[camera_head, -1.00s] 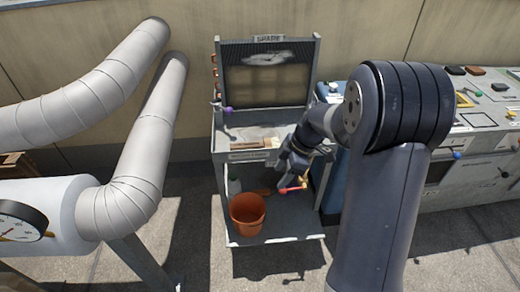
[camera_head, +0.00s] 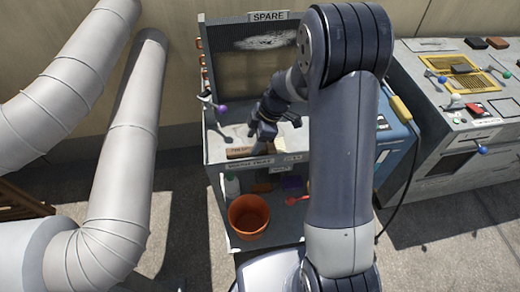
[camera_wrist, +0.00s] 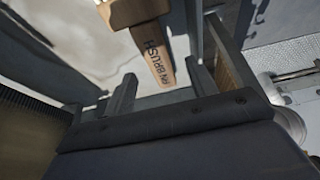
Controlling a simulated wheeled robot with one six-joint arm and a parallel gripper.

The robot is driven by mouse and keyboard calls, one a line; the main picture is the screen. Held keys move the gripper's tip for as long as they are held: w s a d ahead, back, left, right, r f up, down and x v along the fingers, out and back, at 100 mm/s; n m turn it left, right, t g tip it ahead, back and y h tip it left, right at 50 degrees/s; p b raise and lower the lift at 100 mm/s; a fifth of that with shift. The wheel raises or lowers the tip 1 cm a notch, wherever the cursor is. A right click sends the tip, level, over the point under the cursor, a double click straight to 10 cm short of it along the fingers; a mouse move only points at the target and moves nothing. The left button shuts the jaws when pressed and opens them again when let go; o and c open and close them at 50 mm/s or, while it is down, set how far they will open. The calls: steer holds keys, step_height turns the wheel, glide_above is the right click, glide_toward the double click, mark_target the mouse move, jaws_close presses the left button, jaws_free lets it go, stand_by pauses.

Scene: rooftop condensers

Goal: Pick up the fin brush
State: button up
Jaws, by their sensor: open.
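The fin brush (camera_head: 239,152) lies on the middle tray (camera_head: 217,147) of the spare cart, near its front edge. In the wrist view its wooden handle (camera_wrist: 156,52), lettered "FIN BRUSH", points toward my gripper; its far end is cut off by the top edge. My gripper (camera_head: 262,132) is over the tray, just right of the brush in the head view. In the wrist view my gripper (camera_wrist: 160,72) is open, with one finger on each side of the handle's near end. It holds nothing. I cannot tell the exact height gap.
An orange bucket (camera_head: 248,217) and a red-handled tool (camera_head: 296,200) are on the lower shelf. A purple-knobbed lever (camera_head: 221,109) stands at the tray's left. A blue unit (camera_head: 396,140) is on the right, and large pipes (camera_head: 108,190) on the left.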

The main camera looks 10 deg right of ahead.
mark_target(248, 149)
steer(key=x, duration=0.4)
steer(key=shift+w+f, duration=0.15)
steer(key=shift+w, duration=0.05)
steer(key=shift+c, duration=0.2)
steer(key=c, duration=1)
